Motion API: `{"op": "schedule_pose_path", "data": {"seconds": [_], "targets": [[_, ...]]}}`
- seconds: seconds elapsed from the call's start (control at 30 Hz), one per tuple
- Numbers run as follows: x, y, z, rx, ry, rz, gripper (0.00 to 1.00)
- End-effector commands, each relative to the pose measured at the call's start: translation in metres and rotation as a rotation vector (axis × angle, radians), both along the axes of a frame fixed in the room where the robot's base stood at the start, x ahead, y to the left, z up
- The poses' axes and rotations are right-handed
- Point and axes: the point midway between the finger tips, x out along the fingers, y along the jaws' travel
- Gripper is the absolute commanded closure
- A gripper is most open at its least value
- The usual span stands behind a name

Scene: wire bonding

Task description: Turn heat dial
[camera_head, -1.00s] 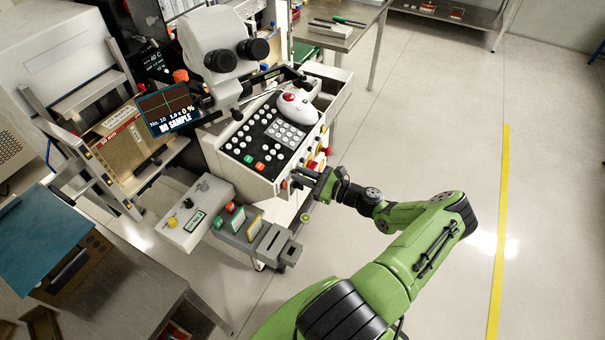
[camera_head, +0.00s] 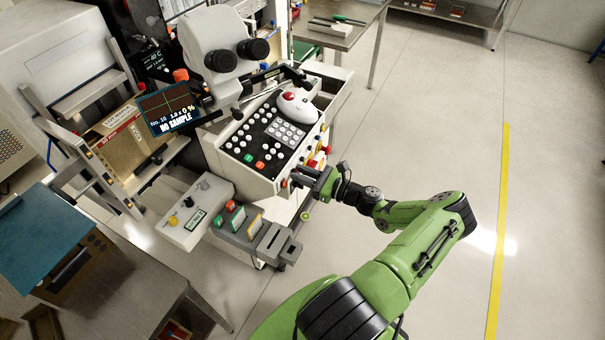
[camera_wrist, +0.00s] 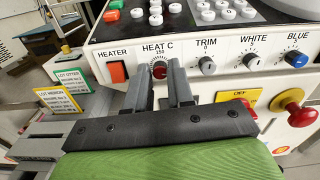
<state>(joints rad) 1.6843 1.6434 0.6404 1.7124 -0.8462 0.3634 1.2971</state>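The heat dial (camera_wrist: 159,70) is a small round red knob under the label HEAT C on the white front panel in the wrist view. A small number, hard to read, shows above it. My gripper (camera_wrist: 160,72) faces the panel with one dark finger on each side of the dial. The gap at the fingertips is about as wide as the dial, and the fingers appear to press on its sides. In the head view, my gripper (camera_head: 300,179) is at the front of the bonder's console (camera_head: 262,168); the dial is too small to make out there.
An orange heater switch (camera_wrist: 116,71) is left of the dial. The trim (camera_wrist: 207,65), white (camera_wrist: 251,60) and blue (camera_wrist: 296,58) knobs sit to its right. A red emergency button (camera_wrist: 300,115) sticks out lower right. Lot trays (camera_head: 240,222) stand lower left of my gripper.

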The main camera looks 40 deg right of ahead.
Motion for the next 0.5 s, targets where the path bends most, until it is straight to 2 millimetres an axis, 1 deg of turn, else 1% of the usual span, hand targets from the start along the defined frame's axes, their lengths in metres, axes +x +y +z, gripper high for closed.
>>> {"op": "schedule_pose_path", "data": {"seconds": [0.03,0.1,0.13,0.37,0.43,0.5], "targets": [[0.0,0.0,0.0,0.0,0.0,0.0,0.69],[0.0,0.0,0.0,0.0,0.0,0.0,0.59],[0.0,0.0,0.0,-0.001,-0.001,0.0,0.57],[0.0,0.0,0.0,-0.001,-0.001,0.0,0.57],[-0.004,-0.002,0.0,-0.001,0.0,-0.002,0.57],[-0.014,-0.006,0.0,-0.001,-0.001,-0.004,0.57]]}}
